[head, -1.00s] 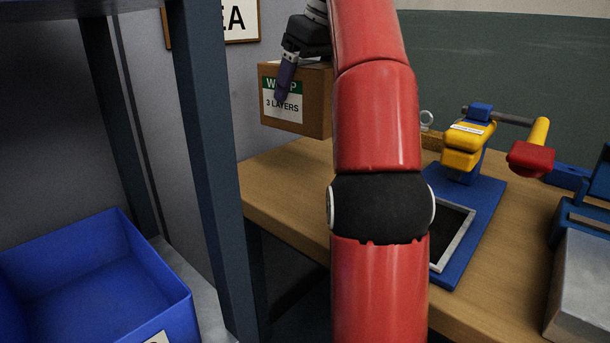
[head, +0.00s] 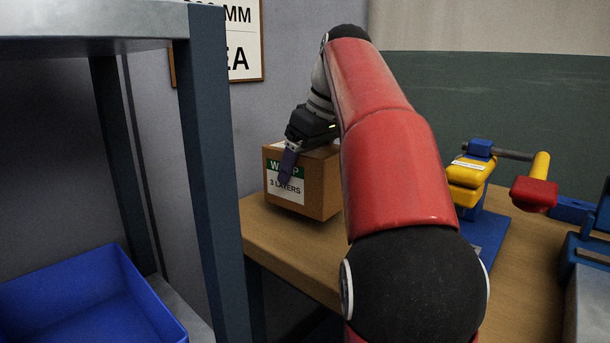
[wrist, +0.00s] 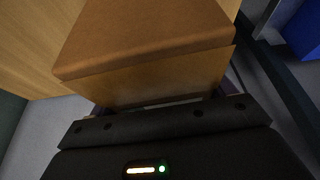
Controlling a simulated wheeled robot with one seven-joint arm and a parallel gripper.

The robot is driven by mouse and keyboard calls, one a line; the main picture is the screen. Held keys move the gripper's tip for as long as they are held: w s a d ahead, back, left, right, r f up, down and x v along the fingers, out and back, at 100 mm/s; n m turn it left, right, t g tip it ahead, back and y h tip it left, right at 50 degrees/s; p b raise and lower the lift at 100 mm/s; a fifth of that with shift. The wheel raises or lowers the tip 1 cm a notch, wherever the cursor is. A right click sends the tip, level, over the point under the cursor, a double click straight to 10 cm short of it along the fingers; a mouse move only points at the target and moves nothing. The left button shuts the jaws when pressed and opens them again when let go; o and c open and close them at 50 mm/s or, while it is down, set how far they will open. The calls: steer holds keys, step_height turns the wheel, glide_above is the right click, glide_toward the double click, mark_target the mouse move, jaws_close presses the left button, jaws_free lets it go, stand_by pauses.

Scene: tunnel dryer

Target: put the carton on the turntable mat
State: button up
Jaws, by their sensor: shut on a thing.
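The carton (head: 318,190) is a brown box with a white and green label reading "3 LAYERS", in the head view left of my arm. My gripper (head: 287,168) is shut on it from above, one finger lying over the label. The carton is upright, at the far left end of the wooden table (head: 285,250); I cannot tell whether it touches the top. In the wrist view the carton (wrist: 150,45) fills the upper middle. I cannot make out the turntable mat; my arm hides part of the table.
A grey rack with a dark post (head: 215,180) and a blue bin (head: 90,300) stands at the left. A yellow, red and blue press-like device (head: 468,180) stands on the table right of my arm. A wall with a sign (head: 240,45) is behind the carton.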

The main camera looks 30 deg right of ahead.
steer(key=shift+f, duration=0.8)
steer(key=shift+f, duration=0.4)
steer(key=o, duration=1.2)
steer(key=shift+f, duration=0.1)
steer(key=shift+c, duration=0.2)
steer(key=o, duration=0.4)
steer(key=shift+c, duration=0.2)
